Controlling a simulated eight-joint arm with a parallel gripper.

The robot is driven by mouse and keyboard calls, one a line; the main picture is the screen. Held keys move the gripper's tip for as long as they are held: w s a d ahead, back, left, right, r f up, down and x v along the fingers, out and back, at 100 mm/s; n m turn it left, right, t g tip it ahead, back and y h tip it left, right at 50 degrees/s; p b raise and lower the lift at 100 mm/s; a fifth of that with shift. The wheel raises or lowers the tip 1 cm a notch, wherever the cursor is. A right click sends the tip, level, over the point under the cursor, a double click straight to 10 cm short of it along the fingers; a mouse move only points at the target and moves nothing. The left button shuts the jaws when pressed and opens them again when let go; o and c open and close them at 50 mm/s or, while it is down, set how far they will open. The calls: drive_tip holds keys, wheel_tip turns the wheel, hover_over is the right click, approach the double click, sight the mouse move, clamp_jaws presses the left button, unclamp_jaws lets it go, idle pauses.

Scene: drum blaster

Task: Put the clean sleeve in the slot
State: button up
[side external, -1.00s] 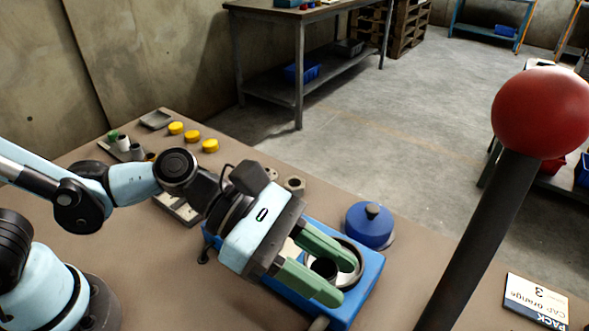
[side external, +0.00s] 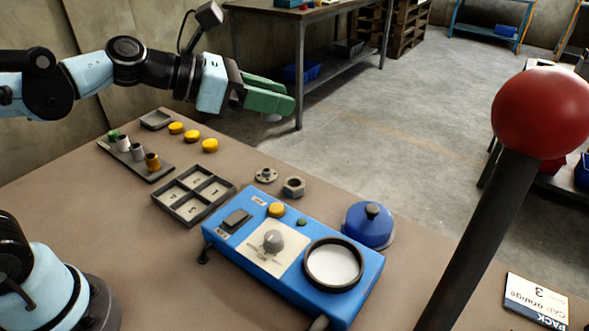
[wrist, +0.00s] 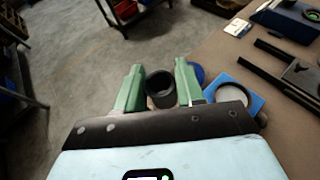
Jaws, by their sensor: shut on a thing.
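My gripper (side external: 268,102) is raised high at the back of the table, its green fingers pointing right. In the wrist view, my gripper (wrist: 160,88) is shut on a dark hollow sleeve (wrist: 161,92), held between the fingertips with its open end showing. In the side view the fingers mostly hide it; a pale bit shows below them. A grey tray with several numbered compartments (side external: 208,189) lies on the table, and no sleeve shows in it. The blue blaster box (side external: 222,248) has a round drum opening (side external: 334,264) with a dark rim and pale floor, uncovered and empty.
A blue lid (side external: 368,228) with a black knob sits beside the box. A rack (side external: 118,151) holds several small cylinders. Yellow caps (side external: 192,135), a flange (side external: 265,175) and a nut (side external: 293,186) lie nearby. A red-balled lever (side external: 541,112) stands at right.

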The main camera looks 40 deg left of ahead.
drive_tip(key=a+r+n+t+y, duration=0.2)
drive_tip(key=a+r+n+y, duration=0.2)
drive_tip(key=a, duration=0.8)
drive_tip(key=s+d+f+m+g+h, duration=0.2)
drive_tip(key=d+f+m+h, duration=0.1)
drive_tip(key=d, duration=0.7)
drive_tip(key=s+d+f+m+g+h, duration=0.1)
drive_tip(key=d+f+m+g+h, duration=0.2)
drive_tip(key=d, duration=0.6)
drive_tip(key=s+d+f+m+g+h, duration=0.3)
drive_tip(key=s+d+f+m+g, duration=0.2)
drive_tip(key=s+d, duration=0.7)
drive_tip(key=shift+s+d+f+m, duration=0.25)
drive_tip(key=shift+s+f+m, duration=0.4)
drive_tip(key=shift+m, duration=0.05)
drive_tip(key=w+a+f, duration=0.1)
drive_tip(key=w+f, duration=0.1)
drive_tip(key=w, duration=0.1)
drive_tip(key=w+a+f, duration=0.1)
drive_tip(key=w+f, duration=0.1)
drive_tip(key=w, duration=0.2)
drive_tip(key=w+a+f, duration=0.1)
drive_tip(key=w+f, duration=0.2)
drive_tip(key=w, duration=0.1)
drive_tip(key=shift+w+a, duration=0.1)
drive_tip(key=shift+a, duration=0.25)
drive_tip(key=shift+f, duration=1.75)
drive_tip(key=o, duration=1.1)
